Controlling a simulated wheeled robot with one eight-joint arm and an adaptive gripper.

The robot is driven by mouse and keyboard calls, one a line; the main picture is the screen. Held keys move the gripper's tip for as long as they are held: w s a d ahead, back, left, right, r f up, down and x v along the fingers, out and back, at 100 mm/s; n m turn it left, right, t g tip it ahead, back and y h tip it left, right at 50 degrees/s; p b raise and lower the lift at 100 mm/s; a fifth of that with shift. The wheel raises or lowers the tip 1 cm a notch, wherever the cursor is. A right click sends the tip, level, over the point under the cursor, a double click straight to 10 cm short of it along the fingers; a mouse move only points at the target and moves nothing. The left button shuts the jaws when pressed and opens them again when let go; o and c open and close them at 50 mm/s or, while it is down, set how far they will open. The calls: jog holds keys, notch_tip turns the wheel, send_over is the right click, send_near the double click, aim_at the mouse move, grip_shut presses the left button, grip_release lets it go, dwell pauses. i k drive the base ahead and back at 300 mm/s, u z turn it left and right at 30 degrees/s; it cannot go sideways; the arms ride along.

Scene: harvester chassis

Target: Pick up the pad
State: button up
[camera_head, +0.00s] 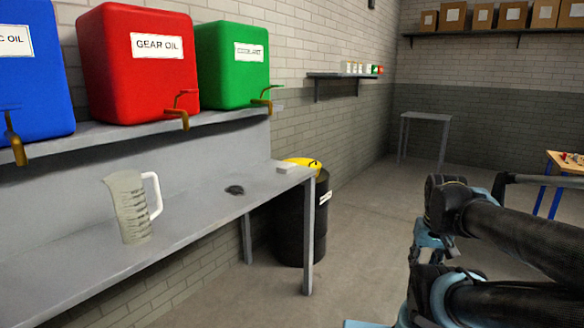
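A small, flat, whitish block (286,167), which looks like the pad, lies at the far right end of the grey workbench (75,262), close to its edge. Nothing is touching it from above. My arm is folded at the right side of the view, well apart from the bench. I cannot make out my gripper's fingers among the dark and light-blue arm parts.
A clear measuring jug (132,208) stands on the bench, left of a small dark patch (235,190). Blue, red (138,85) and green tanks with taps sit on the shelf above. A black drum (300,225) with yellow on top stands behind the bench end. Floor between bench and arm is clear.

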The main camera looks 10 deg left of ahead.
aim_at(286, 169)
jog(key=u, duration=0.45)
jog(key=i, duration=0.8)
jog(key=u, duration=0.6)
